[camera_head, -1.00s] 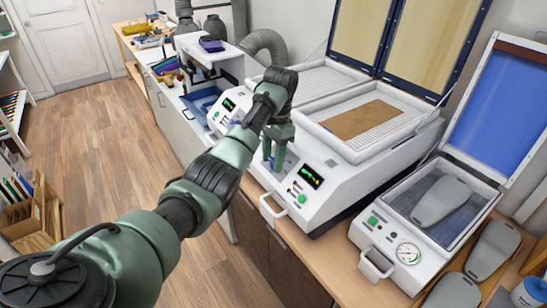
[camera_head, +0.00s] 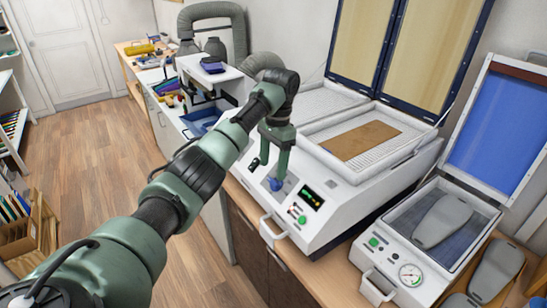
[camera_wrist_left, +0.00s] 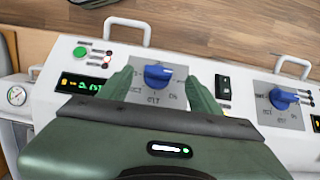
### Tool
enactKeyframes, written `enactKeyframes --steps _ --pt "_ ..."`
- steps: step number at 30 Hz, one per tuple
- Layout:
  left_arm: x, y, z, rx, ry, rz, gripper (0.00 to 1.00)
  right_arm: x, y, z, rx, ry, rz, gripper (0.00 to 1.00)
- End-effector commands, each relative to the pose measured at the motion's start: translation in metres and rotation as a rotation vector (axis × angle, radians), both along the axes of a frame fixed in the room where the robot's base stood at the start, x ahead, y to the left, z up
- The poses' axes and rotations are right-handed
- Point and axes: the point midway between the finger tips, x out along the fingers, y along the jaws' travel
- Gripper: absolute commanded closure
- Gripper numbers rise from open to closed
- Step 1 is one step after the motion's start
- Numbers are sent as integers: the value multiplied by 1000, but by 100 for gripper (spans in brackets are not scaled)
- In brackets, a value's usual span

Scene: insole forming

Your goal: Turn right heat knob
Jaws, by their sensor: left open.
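The right heat knob is a blue knob (camera_head: 276,185) on the sloped front panel of the white heating machine (camera_head: 325,222), left of its lit green display (camera_head: 311,197). My left gripper (camera_head: 273,166) is open and points down over this knob. In the left wrist view, the knob (camera_wrist_left: 158,76) sits on a grey marked dial plate, between the two green fingers of the gripper (camera_wrist_left: 159,80). The fingers are on either side of it, and I see gaps there. I cannot tell how low the fingertips are relative to the knob. My right gripper is in neither view.
A second blue knob (camera_wrist_left: 283,98) is farther right in the wrist view. A green button (camera_head: 302,220) and a white handle (camera_head: 272,229) are close to the right knob. A brown sheet (camera_head: 360,140) lies on the machine. A smaller gauge machine (camera_head: 410,275) stands at right.

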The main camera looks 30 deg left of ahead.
Motion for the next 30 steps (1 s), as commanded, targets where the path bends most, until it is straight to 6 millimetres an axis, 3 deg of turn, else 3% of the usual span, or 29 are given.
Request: enactKeyframes --steps 3,9,30 --pt "2 0 14 2 -3 -1 36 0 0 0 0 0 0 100" --pt "2 0 23 -1 0 0 36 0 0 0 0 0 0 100" --pt "2 -1 23 -1 0 -1 36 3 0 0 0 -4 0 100"
